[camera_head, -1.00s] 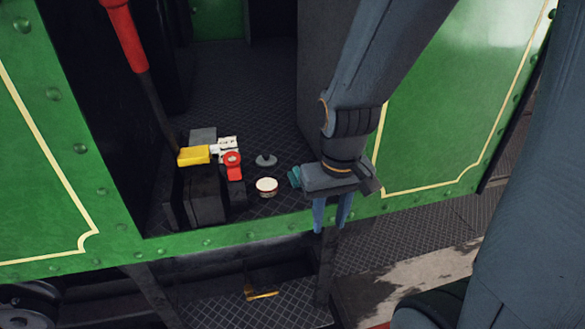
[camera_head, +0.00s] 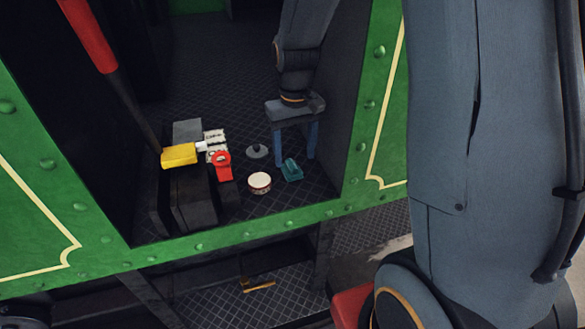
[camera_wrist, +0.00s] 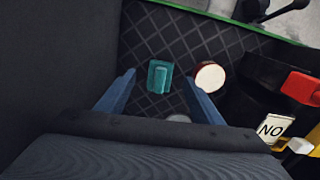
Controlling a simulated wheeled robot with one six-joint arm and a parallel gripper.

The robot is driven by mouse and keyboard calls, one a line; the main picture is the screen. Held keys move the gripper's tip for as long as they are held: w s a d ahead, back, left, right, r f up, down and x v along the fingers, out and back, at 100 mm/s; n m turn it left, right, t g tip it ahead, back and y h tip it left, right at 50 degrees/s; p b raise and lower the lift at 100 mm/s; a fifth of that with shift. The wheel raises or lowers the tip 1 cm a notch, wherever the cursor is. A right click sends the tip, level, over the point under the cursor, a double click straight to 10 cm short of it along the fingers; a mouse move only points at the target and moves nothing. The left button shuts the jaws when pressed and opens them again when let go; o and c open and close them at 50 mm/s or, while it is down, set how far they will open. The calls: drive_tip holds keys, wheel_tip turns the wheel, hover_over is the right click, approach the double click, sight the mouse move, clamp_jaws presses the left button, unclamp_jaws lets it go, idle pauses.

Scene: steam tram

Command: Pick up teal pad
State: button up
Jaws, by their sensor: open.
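The teal pad (camera_head: 292,171) lies on the dark diamond-plate floor of the tram doorway. It has a raised grip on its top. It also shows in the wrist view (camera_wrist: 160,75), lying between and beyond my two blue fingers. My gripper (camera_head: 295,163) is open and empty, pointing down, with its fingers spread on either side of the pad in the picture. In the wrist view my gripper (camera_wrist: 160,90) has a finger to the left and a finger to the right of the pad, both apart from it. I cannot tell the exact height of the fingertips.
A round white-topped tin (camera_head: 260,182) sits just left of the pad, and a grey knobbed disc (camera_head: 257,151) lies behind it. Further left are a red item (camera_head: 222,165), a yellow block (camera_head: 180,155) and dark blocks (camera_head: 193,200). A dark wall (camera_head: 340,130) stands close on the right.

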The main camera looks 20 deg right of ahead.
sight(293, 165)
drive_tip(key=shift+w+a+f+p, duration=0.15)
drive_tip(key=shift+f+p, duration=0.35)
drive_tip(key=shift+f, duration=0.85)
drive_tip(key=shift+w+d+f+p, duration=0.15)
drive_tip(key=shift+f+p, duration=0.3)
drive_tip(key=shift+f, duration=0.85)
drive_tip(key=shift+a, duration=0.1)
drive_tip(key=shift+c, duration=0.4)
drive_tip(key=c, duration=1)
